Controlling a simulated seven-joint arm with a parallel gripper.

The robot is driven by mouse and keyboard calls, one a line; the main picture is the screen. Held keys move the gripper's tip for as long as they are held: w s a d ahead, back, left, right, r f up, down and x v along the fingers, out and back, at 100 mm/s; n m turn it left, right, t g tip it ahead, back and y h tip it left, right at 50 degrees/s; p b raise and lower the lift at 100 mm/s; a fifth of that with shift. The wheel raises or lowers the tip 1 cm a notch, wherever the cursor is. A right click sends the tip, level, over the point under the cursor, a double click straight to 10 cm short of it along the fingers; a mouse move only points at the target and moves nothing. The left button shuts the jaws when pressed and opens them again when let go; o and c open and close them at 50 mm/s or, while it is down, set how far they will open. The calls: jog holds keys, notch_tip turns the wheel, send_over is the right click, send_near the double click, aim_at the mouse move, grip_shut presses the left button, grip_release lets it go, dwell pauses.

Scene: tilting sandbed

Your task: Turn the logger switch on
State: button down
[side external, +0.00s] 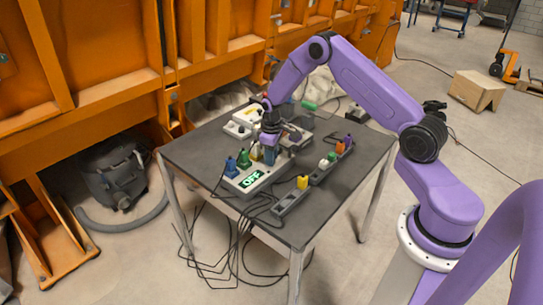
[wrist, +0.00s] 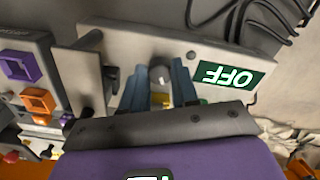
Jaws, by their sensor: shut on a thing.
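The logger is a light grey box (side external: 262,174) on the dark table. Its green display (side external: 251,179) reads OFF; in the wrist view the display (wrist: 229,76) appears upside down. A round grey knob (wrist: 160,74) with a pale mark sits on the logger's panel (wrist: 205,52), left of the display in the wrist view. My gripper (wrist: 159,80) has its blue-grey fingers on either side of this knob, shut on it. In the side view my gripper (side external: 270,156) points down at the logger, and the knob is hidden there.
Blue and green plugs (side external: 244,159) stand at the logger's left end. Another strip with coloured plugs (side external: 332,158) is to the right. Cables hang over the table's front edge.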

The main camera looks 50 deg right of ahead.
jog(key=m, duration=0.5)
jog(key=shift+m, duration=0.4)
jog(key=m, duration=0.5)
jog(key=shift+m, duration=0.4)
jog(key=c, duration=0.8)
grip_release()
jog(key=shift+c, duration=0.2)
jog(key=shift+r, duration=0.1)
notch_tip(320, 180, up, 17)
jog(key=shift+r, duration=0.15)
